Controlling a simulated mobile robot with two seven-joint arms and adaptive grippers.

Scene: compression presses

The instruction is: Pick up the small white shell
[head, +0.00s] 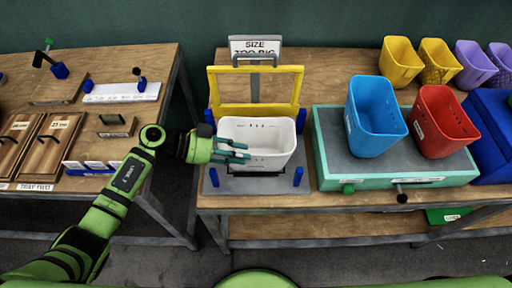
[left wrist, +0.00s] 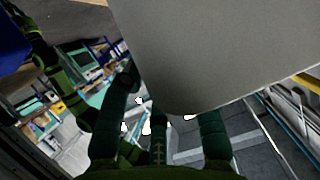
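The small white shell (head: 271,158) is an open, bin-like box with slots in its walls. In the head view it sits in front of a yellow frame, over a grey base plate. My left gripper (head: 247,151) comes in from the left, and its dark teal fingers overlap the shell's left side. In the left wrist view the fingers (left wrist: 165,125) are spread apart, and a large grey-white wall, likely the shell (left wrist: 225,55), fills the upper middle close to them. I cannot tell whether the fingers touch it. My right gripper is not in view.
The yellow frame (head: 211,88) and a "SIZE TOO BIG" sign (head: 255,44) stand behind the shell. Blue posts (head: 298,177) flank it. A blue bin (head: 374,118) and a red bin (head: 443,122) stand on a teal-edged platform to the right. A gap separates the left table.

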